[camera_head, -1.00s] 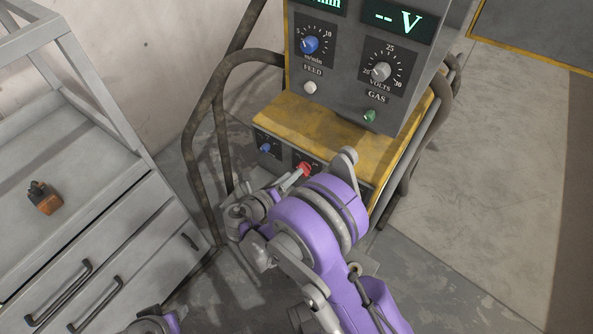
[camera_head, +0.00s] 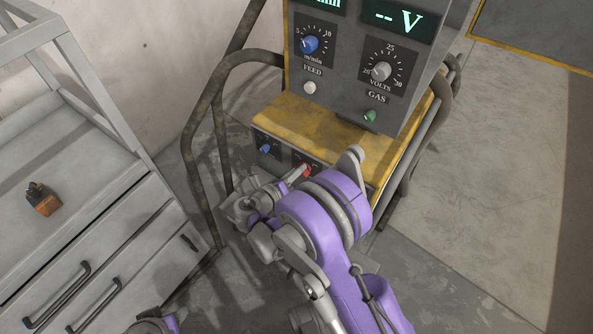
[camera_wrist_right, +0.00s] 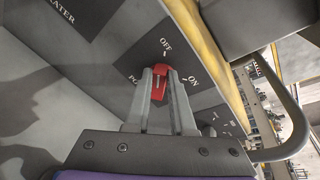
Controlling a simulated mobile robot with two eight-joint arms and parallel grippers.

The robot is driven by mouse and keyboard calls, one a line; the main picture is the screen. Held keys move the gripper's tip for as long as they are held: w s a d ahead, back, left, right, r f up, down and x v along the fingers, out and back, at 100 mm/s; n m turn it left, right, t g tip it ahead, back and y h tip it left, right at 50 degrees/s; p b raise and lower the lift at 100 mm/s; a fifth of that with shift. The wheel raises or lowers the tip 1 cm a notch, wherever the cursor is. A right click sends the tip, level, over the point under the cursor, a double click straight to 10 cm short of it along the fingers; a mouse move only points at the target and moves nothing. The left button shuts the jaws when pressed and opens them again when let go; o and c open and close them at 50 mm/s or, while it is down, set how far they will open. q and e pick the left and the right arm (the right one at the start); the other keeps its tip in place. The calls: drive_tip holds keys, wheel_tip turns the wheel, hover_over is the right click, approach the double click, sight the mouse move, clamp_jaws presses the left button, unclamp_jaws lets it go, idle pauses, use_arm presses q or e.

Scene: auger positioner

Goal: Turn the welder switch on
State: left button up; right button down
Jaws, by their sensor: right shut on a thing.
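The welder's red switch (camera_head: 304,171) is a small knob on the lower front panel, partly hidden by my right gripper in the head view. In the right wrist view the red switch (camera_wrist_right: 160,82) sits between the two fingertips, with OFF printed above it and ON to its right. My right gripper (camera_wrist_right: 161,90) is shut on the switch. I cannot tell exactly which mark the knob points to.
The welder (camera_head: 340,118) has a yellow ledge above the lower panel, and a blue knob (camera_head: 265,149) left of the switch. Bent tube rails (camera_head: 188,140) flank it. A grey drawer cabinet (camera_head: 130,215) stands left, with a small orange-brown object (camera_head: 43,203) on top. Floor at right is clear.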

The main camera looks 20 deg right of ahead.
idle(0.4)
drive_tip(key=shift+s+d+f+m+t+y+b, duration=0.1)
drive_tip(key=shift+s+d+m+t+b, duration=0.2)
drive_tip(key=shift+m+t+b, duration=1.5)
drive_tip(key=shift+s+d+f+m+t+y+b, duration=0.25)
drive_tip(key=shift+m+b, duration=0.6)
drive_tip(key=shift+m, duration=2.2)
drive_tip(key=shift+s+d+m+t+h+b, duration=0.1)
drive_tip(key=shift+s+m+t+b, duration=0.5)
drive_tip(key=shift+m+b, duration=1.3)
drive_tip(key=shift+w+m+p, duration=0.15)
drive_tip(key=shift+m+p, duration=0.4)
drive_tip(key=shift+m, duration=0.1)
drive_tip(key=c, duration=0.8)
unclamp_jaws()
drive_tip(key=shift+o, duration=0.2)
drive_tip(key=shift+a+t, duration=0.15)
drive_tip(key=shift+t, duration=0.1)
drive_tip(key=p+v, duration=0.1)
drive_tip(key=v, duration=0.9)
drive_tip(key=shift+s+a+p, duration=0.25)
drive_tip(key=shift+s+p, duration=0.05)
